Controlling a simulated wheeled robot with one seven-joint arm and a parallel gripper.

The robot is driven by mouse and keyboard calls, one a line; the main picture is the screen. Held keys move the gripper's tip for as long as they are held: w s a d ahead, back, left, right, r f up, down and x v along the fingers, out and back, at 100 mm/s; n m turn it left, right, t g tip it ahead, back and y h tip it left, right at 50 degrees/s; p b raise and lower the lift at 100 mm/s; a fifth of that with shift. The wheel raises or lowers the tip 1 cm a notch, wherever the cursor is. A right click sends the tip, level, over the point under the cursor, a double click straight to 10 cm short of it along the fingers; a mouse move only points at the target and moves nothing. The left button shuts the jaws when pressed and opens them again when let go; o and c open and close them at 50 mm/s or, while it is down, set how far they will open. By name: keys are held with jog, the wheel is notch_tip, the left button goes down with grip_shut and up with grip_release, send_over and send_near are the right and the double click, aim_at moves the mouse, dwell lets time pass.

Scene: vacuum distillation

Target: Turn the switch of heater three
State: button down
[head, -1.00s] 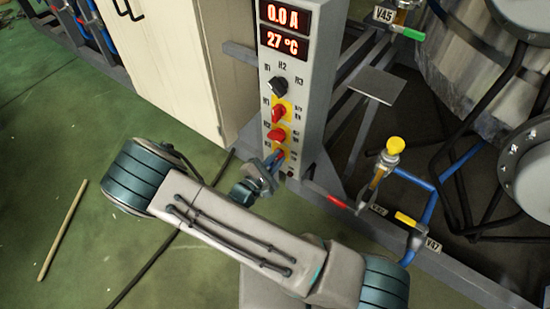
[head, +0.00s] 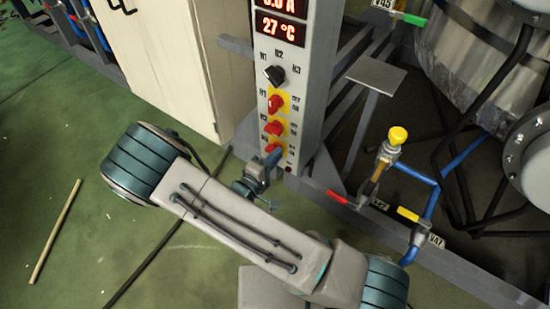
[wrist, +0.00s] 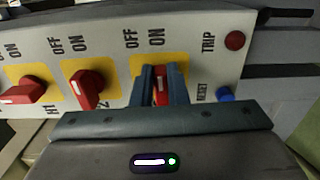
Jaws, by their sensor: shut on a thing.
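The heater panel (head: 288,95) is a grey upright box with a column of three red rotary switches on yellow plates. The lowest one, the heater three switch (wrist: 161,88), is nearest the TRIP lamp in the wrist view and also shows in the head view (head: 272,148). My gripper (wrist: 161,86) has its two blue-grey fingers on either side of this red knob, shut on it. In the head view my gripper (head: 269,160) reaches the panel's lower front. The knob stands roughly in line with the fingers; its exact setting is partly hidden.
The other two red switches (wrist: 88,89) (wrist: 25,90) sit beside it. A red TRIP lamp (wrist: 235,40) and blue RESET button (wrist: 225,93) are close to the fingers. A black selector (head: 274,75) is higher up. Valves and pipes (head: 392,150) stand to the right.

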jog(key=shift+f+m, duration=0.1)
jog(key=shift+m, duration=0.2)
jog(key=c, duration=1.4)
grip_release()
jog(key=shift+c, duration=0.2)
jog(key=p+v, duration=0.3)
jog(key=v, duration=1.1)
jog(key=shift+w, duration=0.1)
